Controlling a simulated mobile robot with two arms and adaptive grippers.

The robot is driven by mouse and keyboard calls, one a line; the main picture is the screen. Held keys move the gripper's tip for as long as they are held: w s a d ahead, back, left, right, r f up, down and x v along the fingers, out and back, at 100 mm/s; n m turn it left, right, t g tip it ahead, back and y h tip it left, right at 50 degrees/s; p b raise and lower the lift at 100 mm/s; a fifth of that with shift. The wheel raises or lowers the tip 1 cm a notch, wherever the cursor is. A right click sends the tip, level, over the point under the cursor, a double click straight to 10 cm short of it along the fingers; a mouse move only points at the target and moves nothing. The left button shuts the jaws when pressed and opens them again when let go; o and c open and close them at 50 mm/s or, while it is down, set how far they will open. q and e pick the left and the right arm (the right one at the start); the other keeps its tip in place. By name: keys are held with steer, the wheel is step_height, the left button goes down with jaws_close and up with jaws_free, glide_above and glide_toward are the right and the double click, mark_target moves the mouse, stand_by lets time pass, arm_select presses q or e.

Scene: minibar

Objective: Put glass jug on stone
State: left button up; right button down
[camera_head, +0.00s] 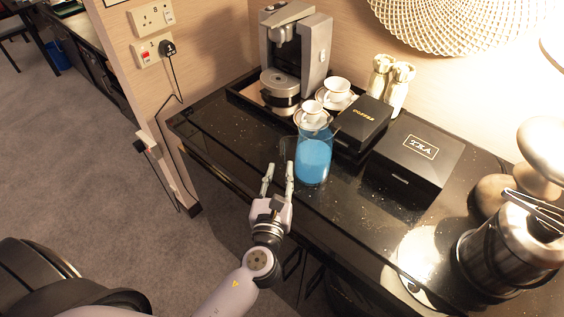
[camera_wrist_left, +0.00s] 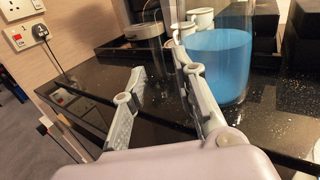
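The glass jug (camera_head: 314,160), a clear cylinder with blue liquid, stands upright on the black speckled stone countertop (camera_head: 255,153) near its front edge. My left gripper (camera_head: 279,166) is open and empty, its fingers pointing toward the counter just left of the jug. No separate stone piece is clearly seen. My right gripper is not in view.
Behind the jug are white cups (camera_head: 336,88), a coffee machine (camera_head: 294,52) and a black box (camera_head: 362,124). A larger black box (camera_head: 416,160) stands to the right. A steel bucket with tongs (camera_head: 505,250) is at far right. The counter's left front is clear.

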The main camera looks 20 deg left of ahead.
arm_select(q)
steer(key=b+v, duration=0.1)
steer(key=v, duration=0.5)
steer(key=shift+s, duration=0.2)
